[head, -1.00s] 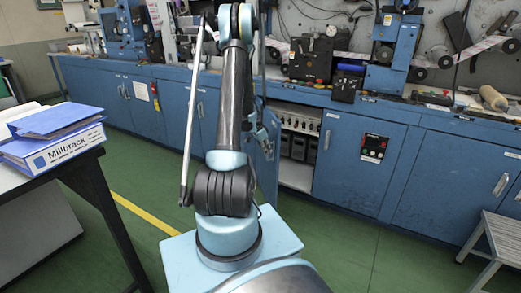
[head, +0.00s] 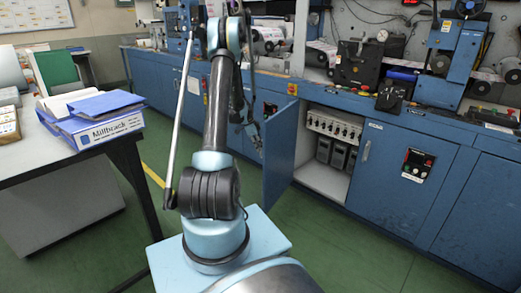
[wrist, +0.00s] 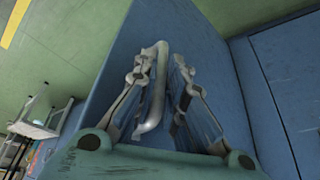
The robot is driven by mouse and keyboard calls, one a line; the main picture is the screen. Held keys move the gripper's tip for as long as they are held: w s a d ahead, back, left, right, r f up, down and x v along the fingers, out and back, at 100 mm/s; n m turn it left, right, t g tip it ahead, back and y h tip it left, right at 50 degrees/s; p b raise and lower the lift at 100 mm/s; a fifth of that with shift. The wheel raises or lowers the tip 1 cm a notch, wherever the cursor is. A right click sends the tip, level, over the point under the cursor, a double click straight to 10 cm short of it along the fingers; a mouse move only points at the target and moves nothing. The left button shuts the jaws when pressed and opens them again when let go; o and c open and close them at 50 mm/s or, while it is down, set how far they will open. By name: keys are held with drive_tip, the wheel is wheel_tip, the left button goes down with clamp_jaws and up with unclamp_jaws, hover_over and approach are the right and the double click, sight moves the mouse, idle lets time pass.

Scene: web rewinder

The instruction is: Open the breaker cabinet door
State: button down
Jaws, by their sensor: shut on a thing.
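The blue breaker cabinet door (head: 281,158) stands swung well out from the cabinet (head: 325,180) in the head view. Its opening shows a row of breakers (head: 333,126) and several dark units below. My gripper (head: 256,138) is at the door's outer face, partly hidden behind my arm. In the wrist view, my gripper (wrist: 163,68) has its two fingers on either side of the pale bar handle (wrist: 152,100) and is shut on it. The door's blue face (wrist: 200,40) fills the middle of that view.
A table (head: 28,158) with blue binders (head: 100,120) stands at the left. A blue cabinet front with a red-and-green button panel (head: 416,165) continues to the right. Green floor (head: 340,250) is clear in front of the opening.

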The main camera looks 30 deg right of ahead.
drive_tip(key=shift+w+d, duration=0.15)
drive_tip(key=shift+w, duration=1.1)
drive_tip(key=c, duration=1.7)
unclamp_jaws()
drive_tip(key=shift+o, duration=0.2)
drive_tip(key=shift+a, duration=0.25)
drive_tip(key=v, duration=1.2)
drive_tip(key=shift+a+f, duration=0.1)
drive_tip(key=shift+a, duration=0.05)
